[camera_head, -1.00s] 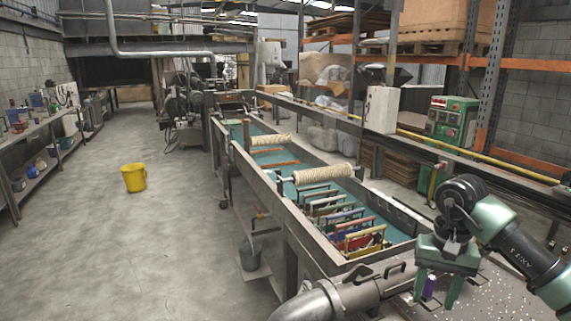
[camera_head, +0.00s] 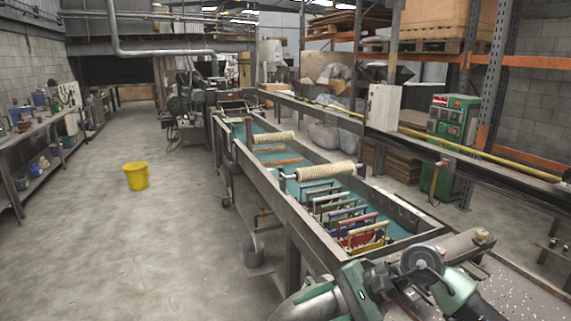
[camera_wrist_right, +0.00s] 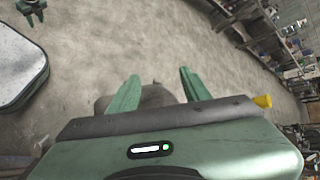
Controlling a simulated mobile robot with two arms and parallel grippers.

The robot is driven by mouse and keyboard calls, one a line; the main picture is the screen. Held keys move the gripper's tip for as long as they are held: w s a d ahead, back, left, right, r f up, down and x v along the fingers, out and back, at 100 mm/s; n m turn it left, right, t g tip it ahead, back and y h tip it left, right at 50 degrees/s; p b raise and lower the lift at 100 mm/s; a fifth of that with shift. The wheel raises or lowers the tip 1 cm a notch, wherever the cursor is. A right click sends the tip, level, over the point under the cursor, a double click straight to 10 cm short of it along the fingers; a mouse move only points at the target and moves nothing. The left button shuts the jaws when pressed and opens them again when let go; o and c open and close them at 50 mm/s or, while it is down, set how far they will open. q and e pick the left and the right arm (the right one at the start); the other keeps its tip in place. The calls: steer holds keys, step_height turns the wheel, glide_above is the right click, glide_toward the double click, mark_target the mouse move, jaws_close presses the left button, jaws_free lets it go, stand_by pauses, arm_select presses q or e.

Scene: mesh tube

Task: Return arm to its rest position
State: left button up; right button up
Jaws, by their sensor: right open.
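My right arm (camera_head: 455,292) reaches in from the bottom right of the head view. In the right wrist view the two green fingers (camera_wrist_right: 158,80) stand wide apart. Nothing is clamped between them; a grey rounded shape and bare floor show behind. My left arm does not show in the head view. A small green shape (camera_wrist_right: 32,9) at the top left of the wrist view may be my left gripper; its jaws are unclear.
The long trough (camera_head: 262,185) holds several coloured frames (camera_head: 350,222) and mesh rollers (camera_head: 327,172). A speckled table (camera_head: 515,290) lies at right. A yellow bucket (camera_head: 136,176) stands on open floor at left; it also shows in the wrist view (camera_wrist_right: 262,101). A green control cabinet (camera_head: 452,122) stands behind.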

steer(key=s+a+r+m+t+y, duration=0.2)
steer(key=a+r+m+t+y, duration=0.5)
steer(key=r+m, duration=0.5)
steer(key=w+d+f+m+t+h, duration=0.25)
steer(key=d+m+t+h, duration=0.45)
steer(key=m, duration=0.9)
steer(key=w+d+f+m+t+h, duration=0.2)
steer(key=d+f+m+t+h, duration=0.4)
steer(key=m, duration=0.9)
steer(key=s+d+f+m+g+h, duration=0.5)
steer(key=d+f+m+g, duration=0.1)
steer(key=d+f+m, duration=0.25)
steer(key=s+f+m+g, duration=0.55)
steer(key=s+f, duration=0.25)
steer(key=s, duration=0.4)
steer(key=s+f+m+g, duration=0.55)
steer(key=s+f, duration=0.35)
steer(key=s, duration=0.3)
step_height(320, 180, down, 25)
steer(key=s+g+b, duration=0.1)
steer(key=g, duration=0.1)
steer(key=s+d+f, duration=0.1)
steer(key=s+f, duration=0.8)
steer(key=s+d+f+g+b, duration=0.1)
steer(key=s+d+f, duration=0.1)
steer(key=s+f, duration=0.6)
step_height(320, 180, down, 2)
steer(key=shift+s+d+f+n, duration=0.15)
steer(key=shift+s+d+n, duration=0.2)
steer(key=shift+n, duration=0.1)
